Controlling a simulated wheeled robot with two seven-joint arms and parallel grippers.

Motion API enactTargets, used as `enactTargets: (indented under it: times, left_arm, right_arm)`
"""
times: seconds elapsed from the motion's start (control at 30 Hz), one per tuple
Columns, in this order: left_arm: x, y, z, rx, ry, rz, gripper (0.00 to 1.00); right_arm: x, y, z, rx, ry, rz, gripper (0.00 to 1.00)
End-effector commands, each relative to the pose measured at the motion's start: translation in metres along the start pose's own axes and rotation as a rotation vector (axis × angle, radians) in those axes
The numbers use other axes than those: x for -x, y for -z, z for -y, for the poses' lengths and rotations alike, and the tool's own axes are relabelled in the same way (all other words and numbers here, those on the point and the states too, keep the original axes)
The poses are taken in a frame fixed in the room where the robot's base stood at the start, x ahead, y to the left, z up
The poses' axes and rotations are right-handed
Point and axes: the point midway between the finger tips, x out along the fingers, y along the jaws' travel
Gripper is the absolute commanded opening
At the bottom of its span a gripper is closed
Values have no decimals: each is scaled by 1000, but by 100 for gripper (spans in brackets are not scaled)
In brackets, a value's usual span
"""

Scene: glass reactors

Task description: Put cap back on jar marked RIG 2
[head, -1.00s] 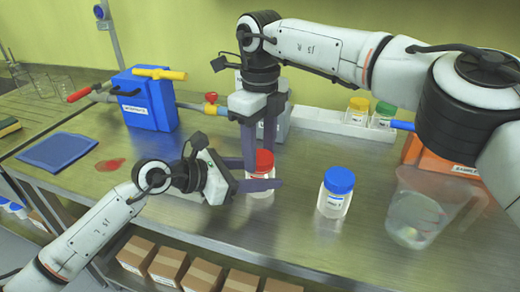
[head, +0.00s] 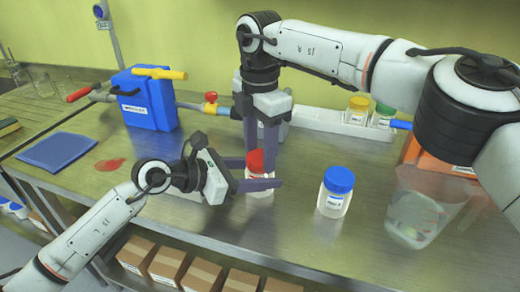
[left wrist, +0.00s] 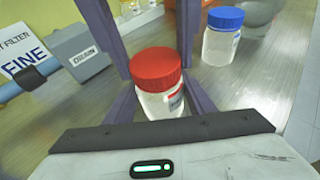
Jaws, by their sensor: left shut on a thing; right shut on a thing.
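A clear jar (head: 259,197) with a red cap (head: 256,161) stands on the steel bench. The cap sits on the jar's mouth and looks level; I cannot tell how tight it is. The left wrist view shows the cap (left wrist: 156,66) and jar body (left wrist: 163,104) close up. My left gripper (head: 262,175) is shut on the jar's body from the left. My right gripper (head: 261,158) points down from above, shut on the red cap. The jar's label is mostly hidden, and I cannot read a RIG number on it.
A blue-capped jar (head: 335,191) stands to the right, near a clear beaker (head: 418,206) and an orange box (head: 428,158). Yellow-capped (head: 357,110) and green-capped (head: 382,114) jars stand behind. A blue unit (head: 150,100), a blue mat (head: 57,151) and a red spill (head: 110,164) lie left.

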Motion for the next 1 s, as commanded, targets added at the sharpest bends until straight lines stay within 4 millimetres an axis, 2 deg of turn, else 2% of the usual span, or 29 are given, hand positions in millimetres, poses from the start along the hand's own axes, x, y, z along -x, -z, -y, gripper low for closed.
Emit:
enactTargets:
  times: [0.03, 0.07, 0.17, 0.5, 0.83, 1.0]
  left_arm:
    - [0, 1, -1, 0, -1, -2, 0]
    - [0, 1, -1, 0, -1, -2, 0]
    - [0, 1, -1, 0, -1, -2, 0]
    - [0, 1, 0, 0, -1, -2, 0]
    - [0, 1, 0, 0, -1, -2, 0]
    - [0, 1, 0, 0, -1, -1, 0]
  right_arm:
    - [0, 0, 0, 1, 1, 0, 18]
    - [0, 0, 0, 1, 1, 0, 48]
    - [0, 0, 0, 2, 1, 0, 63]
    - [3, 0, 0, 3, -1, 0, 63]
    - [42, 0, -1, 2, -3, 1, 63]
    - [45, 0, 0, 4, 1, 0, 63]
